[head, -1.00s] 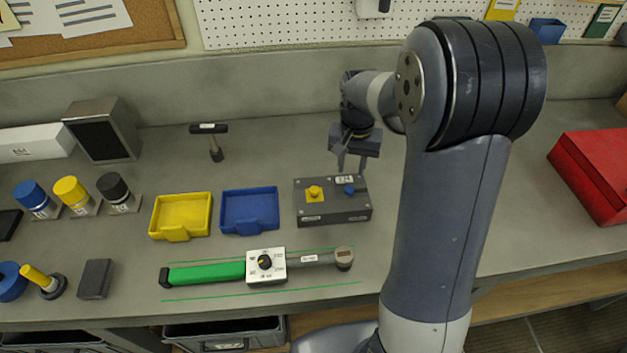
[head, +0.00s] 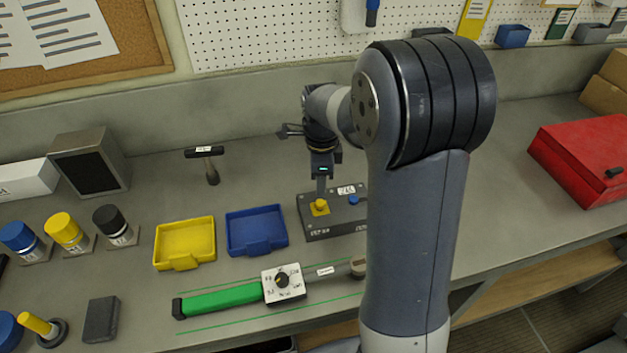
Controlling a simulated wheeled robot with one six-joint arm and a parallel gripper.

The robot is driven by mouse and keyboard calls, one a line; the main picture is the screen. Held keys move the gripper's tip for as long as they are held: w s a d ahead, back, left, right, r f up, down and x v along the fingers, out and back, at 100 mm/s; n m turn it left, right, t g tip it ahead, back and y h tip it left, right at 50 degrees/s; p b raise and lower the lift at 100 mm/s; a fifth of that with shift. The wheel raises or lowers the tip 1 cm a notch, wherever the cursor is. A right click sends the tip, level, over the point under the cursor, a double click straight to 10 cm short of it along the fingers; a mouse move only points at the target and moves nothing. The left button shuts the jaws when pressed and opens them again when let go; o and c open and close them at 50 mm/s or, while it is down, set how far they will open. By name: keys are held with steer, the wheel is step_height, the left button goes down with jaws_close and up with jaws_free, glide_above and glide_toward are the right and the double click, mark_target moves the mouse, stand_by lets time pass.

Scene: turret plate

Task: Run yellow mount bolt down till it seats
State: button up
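The yellow mount bolt (head: 320,207) stands on a yellow square patch on the left of the dark grey turret plate block (head: 338,226). A blue bolt (head: 353,200) sits to its right on the same block. My gripper (head: 321,190) points down directly over the yellow bolt, its fingertips at or just above the bolt's head. The fingers show edge-on, so I cannot tell whether they are open, closed on the bolt or touching it.
A yellow tray (head: 186,243) and a blue tray (head: 257,230) lie left of the block. A green-handled torque wrench (head: 225,299) lies in front between green lines. A small hammer (head: 211,170) stands behind the trays. A red case (head: 585,160) is at the right.

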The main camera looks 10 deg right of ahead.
mark_target(320, 202)
step_height(320, 202, down, 8)
steer(key=b, duration=0.6)
steer(key=shift+r, duration=0.45)
steer(key=n, duration=0.2)
steer(key=shift+n, duration=0.3)
steer(key=n, duration=1)
steer(key=shift+n+b, duration=0.4)
steer(key=n, duration=0.4)
steer(key=shift+r+p, duration=0.1)
steer(key=shift+p, duration=0.25)
steer(key=n, duration=0.4)
steer(key=n+p, duration=0.1)
steer(key=n, duration=0.4)
steer(key=shift+n, duration=0.3)
steer(key=n, duration=0.8)
steer(key=shift+n, duration=0.4)
steer(key=shift+c, duration=0.2)
